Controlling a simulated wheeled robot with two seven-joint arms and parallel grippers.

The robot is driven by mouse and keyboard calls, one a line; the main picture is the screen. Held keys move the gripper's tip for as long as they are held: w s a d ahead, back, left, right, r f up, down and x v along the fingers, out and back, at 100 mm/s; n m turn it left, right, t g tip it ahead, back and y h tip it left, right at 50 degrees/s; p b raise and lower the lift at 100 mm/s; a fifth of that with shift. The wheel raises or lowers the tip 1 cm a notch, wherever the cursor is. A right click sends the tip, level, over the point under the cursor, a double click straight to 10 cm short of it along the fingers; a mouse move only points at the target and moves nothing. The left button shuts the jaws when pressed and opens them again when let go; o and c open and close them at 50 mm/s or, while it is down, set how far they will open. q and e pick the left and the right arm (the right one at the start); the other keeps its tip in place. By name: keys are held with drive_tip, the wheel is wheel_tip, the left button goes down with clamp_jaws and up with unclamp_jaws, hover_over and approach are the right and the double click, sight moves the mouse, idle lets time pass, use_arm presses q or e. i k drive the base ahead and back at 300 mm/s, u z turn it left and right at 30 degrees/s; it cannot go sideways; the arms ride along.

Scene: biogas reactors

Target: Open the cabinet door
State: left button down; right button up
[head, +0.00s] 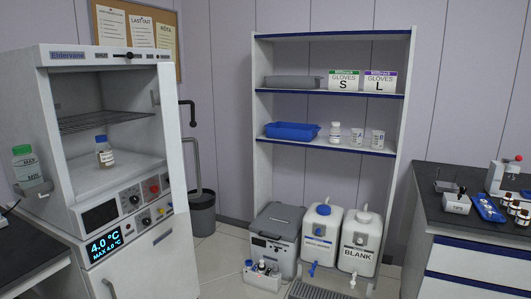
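The white cabinet (112,52) labelled Eldervane stands at the left. I cannot tell whether a clear pane covers this compartment. A tall white panel (173,135) runs along its right edge; a grey handle-like part (155,97) shows beside it. Neither of my grippers is in view.
A green-capped bottle (24,165) stands left of the cabinet. A shelf unit (265,180) holds gloves and a blue tray (291,131). A grey box (275,228) and white canisters (321,230) stand low there. A dark counter (455,222) is at right. Some floor (222,262) is clear.

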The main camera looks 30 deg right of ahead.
sight(167, 75)
drive_tip(key=z, duration=0.75)
drive_tip(key=i, duration=0.7)
drive_tip(key=z, duration=0.65)
